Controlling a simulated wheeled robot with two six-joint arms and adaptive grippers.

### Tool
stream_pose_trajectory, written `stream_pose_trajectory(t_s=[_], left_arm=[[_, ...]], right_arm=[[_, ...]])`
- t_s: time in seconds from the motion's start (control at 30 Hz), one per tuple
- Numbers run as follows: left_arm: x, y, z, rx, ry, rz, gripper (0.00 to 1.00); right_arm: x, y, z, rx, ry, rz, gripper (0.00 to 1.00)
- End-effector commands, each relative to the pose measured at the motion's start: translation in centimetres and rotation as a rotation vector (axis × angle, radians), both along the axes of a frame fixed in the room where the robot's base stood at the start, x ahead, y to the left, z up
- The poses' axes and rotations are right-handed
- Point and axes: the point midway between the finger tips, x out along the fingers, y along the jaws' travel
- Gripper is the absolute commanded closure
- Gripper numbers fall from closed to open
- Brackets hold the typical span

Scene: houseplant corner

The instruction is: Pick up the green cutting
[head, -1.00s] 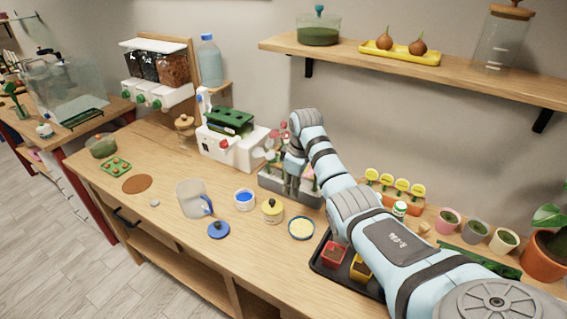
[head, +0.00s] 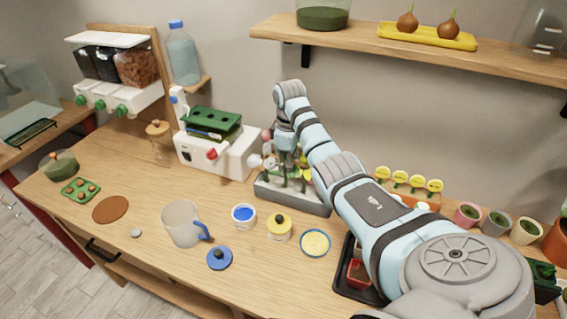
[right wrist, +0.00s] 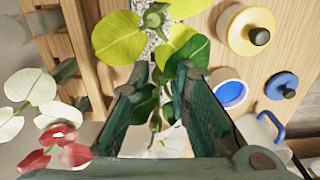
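A plant with green leaves shows in the right wrist view. Its dark green leaves (right wrist: 188,52) and a thin stem lie around and between the fingers of my right gripper (right wrist: 160,88). Yellow-green leaves (right wrist: 118,38) spread just beyond the fingertips. I cannot tell which of these leaves belong to the green cutting. The fingers are apart and do not visibly clamp anything. In the head view my right gripper (head: 287,158) points down among the stems over the grey planter (head: 290,198), and its own wrist partly hides it. My left gripper is not in view.
The white machine (head: 218,157) is left of the planter. A blue-filled cup (head: 243,217), a yellow lidded jar (head: 279,228) and a jug (head: 182,224) stand in front.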

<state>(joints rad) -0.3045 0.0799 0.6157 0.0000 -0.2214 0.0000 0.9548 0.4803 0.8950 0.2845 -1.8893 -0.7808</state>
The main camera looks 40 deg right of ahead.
Motion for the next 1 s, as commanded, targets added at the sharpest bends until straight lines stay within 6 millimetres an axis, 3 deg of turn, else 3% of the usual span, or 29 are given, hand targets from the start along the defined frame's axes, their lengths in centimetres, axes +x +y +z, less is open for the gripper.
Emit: stream_pose_trajectory(t_s=[0.13,0.27,0.47,0.6,1.0], left_arm=[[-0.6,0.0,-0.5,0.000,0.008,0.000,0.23],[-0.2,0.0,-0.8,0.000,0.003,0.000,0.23],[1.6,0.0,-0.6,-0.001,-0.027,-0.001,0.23],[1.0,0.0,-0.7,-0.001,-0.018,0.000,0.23],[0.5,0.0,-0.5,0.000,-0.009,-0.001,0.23]], right_arm=[[0.4,0.3,-3.9,0.004,0.007,0.003,0.82],[0.7,0.5,-5.6,0.002,0.005,0.007,0.82],[0.7,0.5,-5.7,0.001,0.004,0.008,0.82],[0.7,0.4,-5.6,0.002,0.003,0.006,1.00],[0.7,0.4,-4.9,0.000,0.002,0.006,1.00]])
